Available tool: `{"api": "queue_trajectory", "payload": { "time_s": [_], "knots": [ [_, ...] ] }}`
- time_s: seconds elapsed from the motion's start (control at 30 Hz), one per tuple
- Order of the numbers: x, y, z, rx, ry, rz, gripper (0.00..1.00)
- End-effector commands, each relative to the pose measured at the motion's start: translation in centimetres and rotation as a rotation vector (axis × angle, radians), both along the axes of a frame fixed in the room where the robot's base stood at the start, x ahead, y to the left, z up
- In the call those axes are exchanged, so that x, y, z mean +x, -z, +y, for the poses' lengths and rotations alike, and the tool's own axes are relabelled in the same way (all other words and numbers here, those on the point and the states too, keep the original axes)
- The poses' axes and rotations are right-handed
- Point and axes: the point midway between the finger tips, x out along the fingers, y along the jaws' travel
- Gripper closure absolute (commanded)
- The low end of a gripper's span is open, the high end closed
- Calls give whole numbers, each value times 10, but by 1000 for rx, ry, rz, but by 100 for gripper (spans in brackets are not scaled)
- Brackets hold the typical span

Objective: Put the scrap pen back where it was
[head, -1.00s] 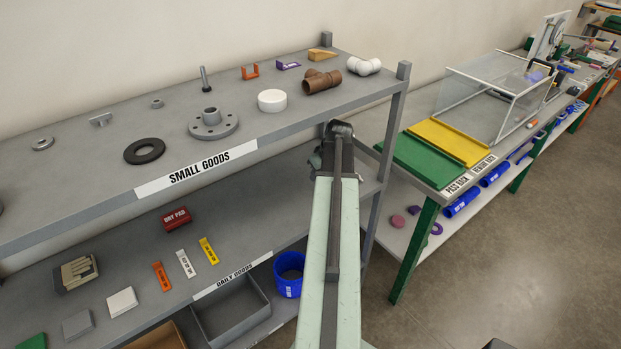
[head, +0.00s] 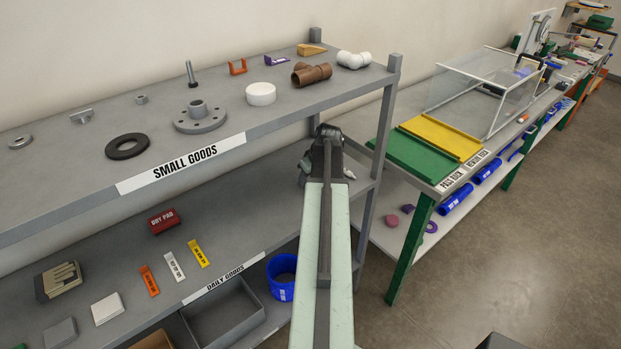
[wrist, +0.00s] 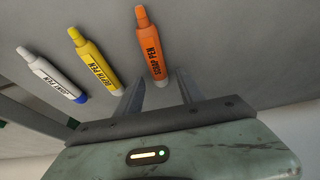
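The orange scrap pen (wrist: 151,45) lies on a grey surface in the wrist view, its near end close to my fingertips. A yellow depth pen (wrist: 93,58) and a white pen with a blue end (wrist: 52,75) lie to its left. My gripper (wrist: 160,82) is open; its two fingers stand apart on either side of the scrap pen's near end, with gaps visible. I cannot tell the height between fingers and pen. In the head view my wrist is at the shelf's right end, and the fingers and these pens cannot be made out.
The small goods shelf (head: 70,190) carries fittings, including a flange (head: 200,118) and a brown tee (head: 311,74). Orange, white and yellow strips lie on the lower shelf (head: 225,225). A shelf post (head: 383,130) stands close right of my wrist. A green-legged bench (head: 410,240) is farther right.

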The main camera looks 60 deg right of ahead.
Motion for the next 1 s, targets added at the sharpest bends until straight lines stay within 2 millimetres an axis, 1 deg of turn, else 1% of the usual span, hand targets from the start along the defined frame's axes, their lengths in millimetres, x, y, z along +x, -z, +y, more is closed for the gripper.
{"api": "queue_trajectory", "payload": {
  "time_s": [0.23,0.33,0.47,0.7,0.77,0.87,1.0],
  "knots": [
    [-1,-1,-1,0,2,0,56],
    [-1,-7,-1,0,2,0,56],
    [-8,-25,1,0,3,0,56],
    [-24,-67,7,1,4,1,56],
    [-27,-73,8,1,4,1,56],
    [-30,-76,8,1,4,1,56],
    [-30,-73,7,1,4,0,56]
  ]
}}
